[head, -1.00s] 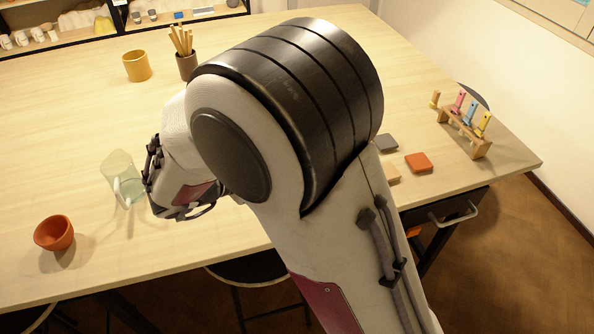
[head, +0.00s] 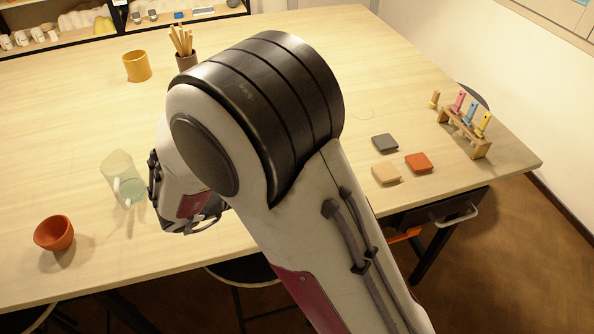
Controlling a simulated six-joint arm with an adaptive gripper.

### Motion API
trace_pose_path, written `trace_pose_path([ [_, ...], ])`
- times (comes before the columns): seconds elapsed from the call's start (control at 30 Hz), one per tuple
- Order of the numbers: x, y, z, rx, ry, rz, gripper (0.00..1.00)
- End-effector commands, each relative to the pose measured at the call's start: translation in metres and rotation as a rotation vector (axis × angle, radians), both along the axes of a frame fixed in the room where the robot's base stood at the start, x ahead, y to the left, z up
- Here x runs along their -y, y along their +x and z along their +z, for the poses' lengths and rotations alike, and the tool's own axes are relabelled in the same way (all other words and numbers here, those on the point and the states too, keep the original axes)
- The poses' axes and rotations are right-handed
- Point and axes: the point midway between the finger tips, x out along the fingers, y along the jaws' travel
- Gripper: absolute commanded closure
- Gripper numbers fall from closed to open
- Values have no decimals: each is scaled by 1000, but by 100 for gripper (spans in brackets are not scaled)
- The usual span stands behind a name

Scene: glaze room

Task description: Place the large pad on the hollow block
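Three flat square pads lie on the table to the right of my arm: a dark grey pad (head: 384,142), an orange-red pad (head: 418,162) and a beige pad (head: 385,174). They look close in size, so I cannot tell which is the large pad. I cannot make out a hollow block; my arm covers the middle of the table. My gripper is hidden behind my own arm and wrist, which reach over the left-middle of the table.
A clear glass (head: 122,178) stands just left of my wrist, with a terracotta bowl (head: 54,233) farther left. A yellow cup (head: 137,66) and a brown pot of sticks (head: 185,60) stand behind. A wooden rack of colored tools (head: 465,130) is at right.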

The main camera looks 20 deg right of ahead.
Motion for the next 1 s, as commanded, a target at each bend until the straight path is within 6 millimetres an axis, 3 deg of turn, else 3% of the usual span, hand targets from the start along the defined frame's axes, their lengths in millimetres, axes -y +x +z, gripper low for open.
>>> trace_pose_path([
  [0.27,0,0,-2,0,0,0,100],
  [0.3,0,0,-3,0,0,0,86],
  [0.37,0,0,-2,0,0,0,75],
  [0.87,0,0,1,0,0,0,75],
  [1.0,-8,-3,4,0,-1,2,75],
])
